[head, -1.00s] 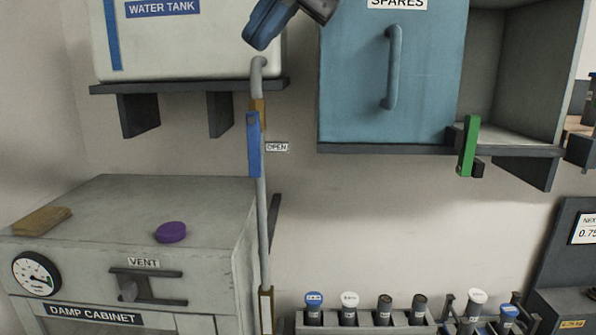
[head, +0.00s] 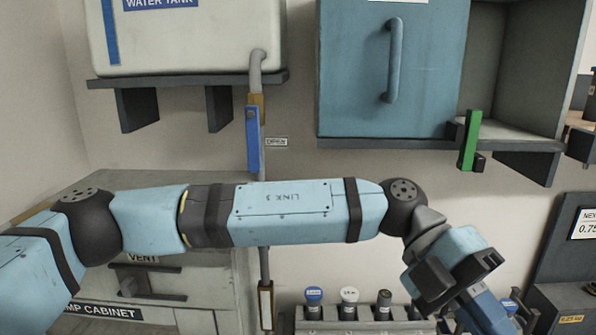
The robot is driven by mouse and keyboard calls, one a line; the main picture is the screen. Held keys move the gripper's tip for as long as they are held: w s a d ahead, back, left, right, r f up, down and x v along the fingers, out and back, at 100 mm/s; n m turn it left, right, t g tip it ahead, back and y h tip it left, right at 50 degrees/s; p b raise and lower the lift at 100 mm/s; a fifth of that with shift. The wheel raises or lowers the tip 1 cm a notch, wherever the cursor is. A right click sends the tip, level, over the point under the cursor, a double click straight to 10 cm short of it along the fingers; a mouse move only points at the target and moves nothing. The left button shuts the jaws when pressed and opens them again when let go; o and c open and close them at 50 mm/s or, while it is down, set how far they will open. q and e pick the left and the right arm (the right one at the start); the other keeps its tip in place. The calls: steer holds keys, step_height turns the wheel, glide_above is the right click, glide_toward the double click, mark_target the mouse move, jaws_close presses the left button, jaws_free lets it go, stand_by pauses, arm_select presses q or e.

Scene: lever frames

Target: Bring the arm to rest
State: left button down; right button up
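My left arm comes in from the left and stretches across the middle of the head view in light blue links. Its hand and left gripper (head: 482,308) hang at the lower right, pointing down and to the right, in front of the rack of capped tubes. The fingertips are not clear, so whether it is open or shut cannot be told. My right gripper is not in view.
A water tank (head: 190,40) sits on a shelf above the arm. A blue lever (head: 252,140) hangs along the pipe by an OPEN label. A blue cupboard door (head: 350,70) and a green lever (head: 468,140) are at right. Capped tubes (head: 349,305) stand below.

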arm_select(q)
steer(key=w+a+f+n+t+h, duration=0.1)
steer(key=w+a+n+t+h, duration=0.1)
steer(key=w+n+t+h, duration=0.5)
steer(key=w+a+f+n+t+h, duration=0.1)
steer(key=w+a+n+t+h, duration=0.15)
steer(key=n+h, duration=0.85)
steer(key=w+a+f+n+t+y, duration=0.3)
steer(key=a+f+n+t, duration=0.2)
steer(key=f+n+t, duration=0.35)
steer(key=w+a+f+n+t+y, duration=0.35)
steer(key=a+f+n+t, duration=0.35)
steer(key=t, duration=0.3)
steer(key=s+a+f+n+y, duration=0.35)
steer(key=a+f+y, duration=0.2)
steer(key=f, duration=0.45)
steer(key=s+a+f+n+y, duration=0.3)
steer(key=a+f+n+y, duration=0.15)
steer(key=a+f, duration=0.4)
steer(key=s+a+f+g+y, duration=0.2)
steer(key=s+a+f, duration=0.2)
steer(key=s+f, duration=0.2)
steer(key=s+a+f+n+g+y, duration=0.1)
steer(key=s+a+f+g+y, duration=0.1)
steer(key=s+a+f, duration=0.3)
step_height(320, 180, down, 3)
steer(key=shift+s+a+g, duration=0.2)
steer(key=shift+s+g, duration=0.4)
steer(key=shift+s, duration=0.6)
